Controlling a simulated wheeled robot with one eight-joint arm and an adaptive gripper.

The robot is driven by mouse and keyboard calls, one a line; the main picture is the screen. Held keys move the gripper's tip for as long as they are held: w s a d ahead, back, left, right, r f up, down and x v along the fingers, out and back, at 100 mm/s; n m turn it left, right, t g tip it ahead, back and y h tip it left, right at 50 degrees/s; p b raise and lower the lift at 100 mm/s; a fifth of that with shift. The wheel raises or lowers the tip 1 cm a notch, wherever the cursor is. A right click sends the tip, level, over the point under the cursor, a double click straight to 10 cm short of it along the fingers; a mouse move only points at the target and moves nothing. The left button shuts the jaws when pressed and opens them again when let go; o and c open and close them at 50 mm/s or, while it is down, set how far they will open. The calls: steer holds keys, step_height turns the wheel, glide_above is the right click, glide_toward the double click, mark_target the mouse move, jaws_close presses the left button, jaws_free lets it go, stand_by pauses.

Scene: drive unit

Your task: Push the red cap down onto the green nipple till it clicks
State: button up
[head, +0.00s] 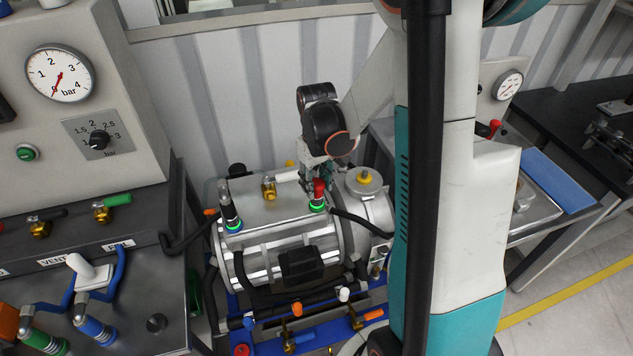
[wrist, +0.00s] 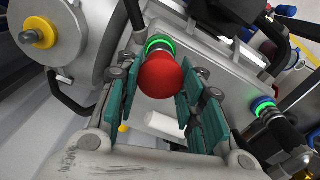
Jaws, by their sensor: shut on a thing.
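The red cap (head: 319,188) is between the fingers of my gripper (head: 314,176), which is shut on it. In the wrist view the cap (wrist: 161,75) shows as a round red top between the teal finger pads of my gripper (wrist: 156,98). The green nipple (head: 317,205), with its lit green ring, is on top of the silver drive unit (head: 285,245), directly below the cap. In the wrist view part of the nipple's ring (wrist: 158,44) shows just beyond the cap. The cap looks in line with the nipple; I cannot tell whether it is fully seated.
A black hose fitting with a lit ring (head: 232,225) stands left of the nipple on the unit. A brass valve (head: 269,189) and a yellow-capped round housing (head: 365,178) are close by. A gauge panel (head: 75,100) stands at left.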

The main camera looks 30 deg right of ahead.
steer(key=o, duration=1.3)
steer(key=shift+c, duration=0.2)
steer(key=shift+r, duration=0.1)
